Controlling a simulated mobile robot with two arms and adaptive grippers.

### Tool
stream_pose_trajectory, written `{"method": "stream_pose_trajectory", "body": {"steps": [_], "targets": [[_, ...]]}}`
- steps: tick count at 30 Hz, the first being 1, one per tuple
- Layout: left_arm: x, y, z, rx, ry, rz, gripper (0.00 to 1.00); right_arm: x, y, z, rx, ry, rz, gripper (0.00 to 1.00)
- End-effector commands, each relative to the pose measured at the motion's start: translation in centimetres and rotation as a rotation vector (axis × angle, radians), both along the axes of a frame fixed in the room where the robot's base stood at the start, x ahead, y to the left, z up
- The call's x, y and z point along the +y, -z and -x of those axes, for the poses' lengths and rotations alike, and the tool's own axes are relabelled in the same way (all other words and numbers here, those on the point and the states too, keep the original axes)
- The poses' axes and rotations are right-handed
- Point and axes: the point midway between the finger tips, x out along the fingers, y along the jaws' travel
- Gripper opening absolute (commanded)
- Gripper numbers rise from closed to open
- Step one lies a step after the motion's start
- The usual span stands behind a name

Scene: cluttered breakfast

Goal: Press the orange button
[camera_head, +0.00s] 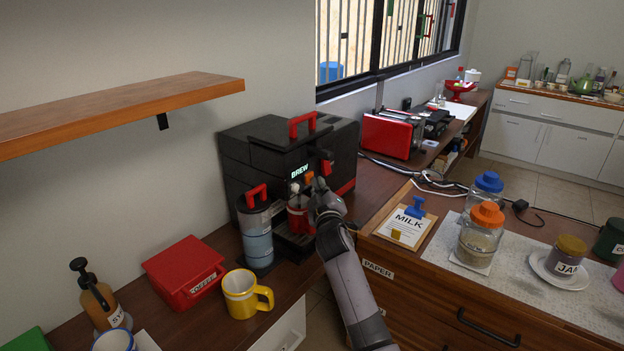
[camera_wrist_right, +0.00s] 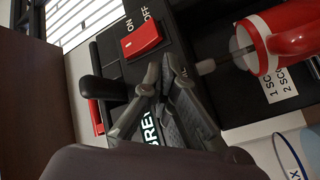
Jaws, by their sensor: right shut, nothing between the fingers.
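The black coffee machine (camera_head: 240,165) stands on the wooden counter, with a lit BREW label on its front. A small orange button (camera_head: 308,176) shows below and right of that label in the head view. My right gripper (camera_head: 318,184) is shut and empty at the machine's front, close beside the button. I cannot tell whether it touches it. In the right wrist view, the shut fingers (camera_wrist_right: 168,75) point toward the black front panel, partly over the BREW label (camera_wrist_right: 150,128). The button is not visible there. My left gripper is not in view.
A red ON/OFF switch (camera_wrist_right: 142,40) and a red-and-white vessel (camera_wrist_right: 290,38) are near the fingers. A yellow mug (camera_head: 241,294) and red coffee box (camera_head: 184,270) stand on the counter.

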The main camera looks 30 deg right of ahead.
Motion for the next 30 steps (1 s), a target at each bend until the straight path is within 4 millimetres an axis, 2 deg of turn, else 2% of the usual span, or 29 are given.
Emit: {"method": "stream_pose_trajectory", "body": {"steps": [13, 24, 30], "targets": [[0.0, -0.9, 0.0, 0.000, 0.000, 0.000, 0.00, -0.4, -0.2, 0.8, 0.001, 0.001, 0.000, 0.00], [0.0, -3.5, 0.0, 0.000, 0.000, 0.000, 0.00, -1.8, -0.3, 4.3, 0.003, 0.001, 0.001, 0.00], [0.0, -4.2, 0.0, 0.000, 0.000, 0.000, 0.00, -2.4, -0.1, 5.7, 0.002, 0.000, 0.000, 0.00]]}}
